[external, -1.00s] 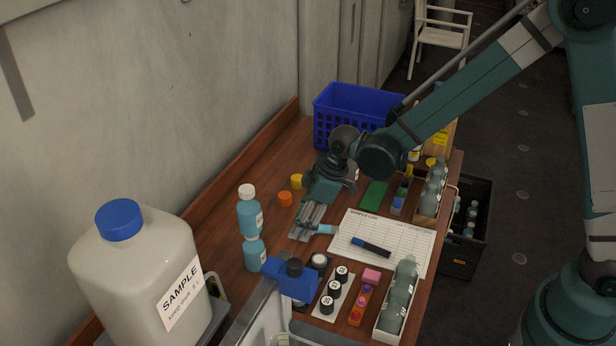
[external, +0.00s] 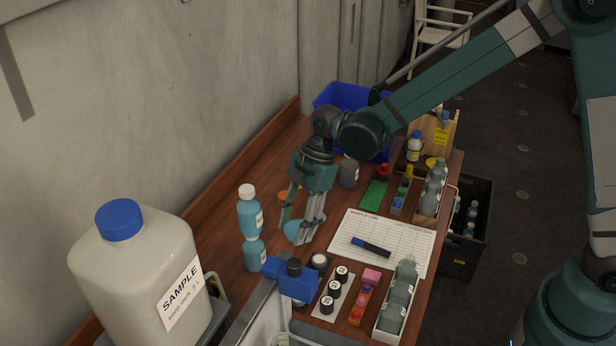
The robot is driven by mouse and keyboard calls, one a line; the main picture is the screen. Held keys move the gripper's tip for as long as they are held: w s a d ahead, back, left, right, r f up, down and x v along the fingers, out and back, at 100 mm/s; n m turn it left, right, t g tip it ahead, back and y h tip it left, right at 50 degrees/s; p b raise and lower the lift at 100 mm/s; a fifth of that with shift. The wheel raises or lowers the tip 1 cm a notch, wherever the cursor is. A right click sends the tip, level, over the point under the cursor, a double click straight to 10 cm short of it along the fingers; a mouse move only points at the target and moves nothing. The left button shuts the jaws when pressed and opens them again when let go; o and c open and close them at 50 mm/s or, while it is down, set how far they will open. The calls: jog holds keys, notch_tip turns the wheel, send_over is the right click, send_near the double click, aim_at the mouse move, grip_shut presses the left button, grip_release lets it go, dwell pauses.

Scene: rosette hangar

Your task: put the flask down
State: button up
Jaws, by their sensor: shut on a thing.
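My gripper (external: 301,232) points down over the wooden table, left of the paper log sheet. Its fingers are shut on the flask (external: 291,230), of which a light blue part shows low between the fingers. The fingers hide much of the flask. It is low over the tabletop, and I cannot tell whether its base touches the wood.
Two blue bottles (external: 249,211) with a white cap on the upper one stand just left of my gripper. The sample log sheet (external: 384,241) with a marker (external: 371,247) lies to the right. A blue clamp (external: 290,279) is in front. A blue basket (external: 340,95) stands behind.

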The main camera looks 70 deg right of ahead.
aim_at(295, 253)
jog(key=shift+f, duration=0.1)
jog(key=shift+f, duration=3.05)
jog(key=shift+f+b, duration=0.4)
jog(key=shift+f, duration=1.45)
jog(key=shift+f, duration=0.15)
jog(key=o, duration=1.1)
jog(key=shift+r, duration=0.2)
jog(key=shift+p+v, duration=0.4)
jog(key=shift+v, duration=5.55)
